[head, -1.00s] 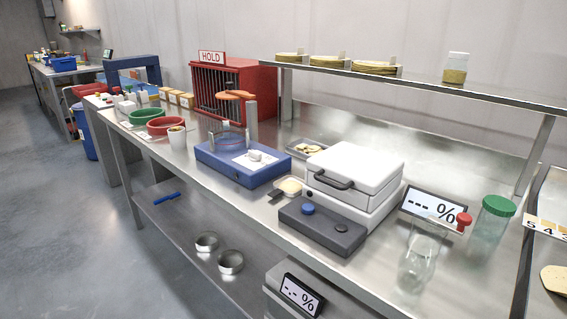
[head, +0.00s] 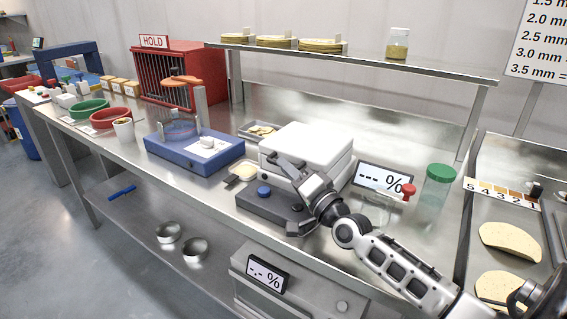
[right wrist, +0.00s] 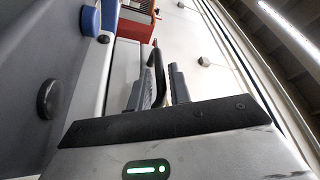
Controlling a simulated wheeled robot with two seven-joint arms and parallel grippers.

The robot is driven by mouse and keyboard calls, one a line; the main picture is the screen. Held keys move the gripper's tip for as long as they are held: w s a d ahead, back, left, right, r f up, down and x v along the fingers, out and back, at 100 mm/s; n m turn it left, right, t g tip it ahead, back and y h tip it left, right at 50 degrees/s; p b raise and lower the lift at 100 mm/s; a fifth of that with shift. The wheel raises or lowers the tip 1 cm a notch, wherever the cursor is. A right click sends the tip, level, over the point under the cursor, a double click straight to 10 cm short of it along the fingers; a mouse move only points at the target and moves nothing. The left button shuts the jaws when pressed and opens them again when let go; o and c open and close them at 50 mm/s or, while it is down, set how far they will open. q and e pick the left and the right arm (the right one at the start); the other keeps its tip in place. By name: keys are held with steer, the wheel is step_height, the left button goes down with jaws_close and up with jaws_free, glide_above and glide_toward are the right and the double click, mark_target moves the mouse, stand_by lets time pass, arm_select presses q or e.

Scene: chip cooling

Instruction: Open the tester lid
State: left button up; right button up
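The tester is a white box whose white lid (head: 308,142) is down, with a dark grey front unit (head: 262,205) bearing a blue knob (head: 264,191). My right gripper (head: 287,168) is at the lid's front, hiding most of the handle in the head view. In the right wrist view the black lid handle (right wrist: 158,68) shows between the two fingers of my right gripper (right wrist: 160,88). The fingers are apart, with a visible gap, and do not look closed on the handle. My left gripper is not in view.
A shelf (head: 350,61) runs above the bench's back.

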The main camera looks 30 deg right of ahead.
steer(key=shift+x, duration=1.2)
jaws_close()
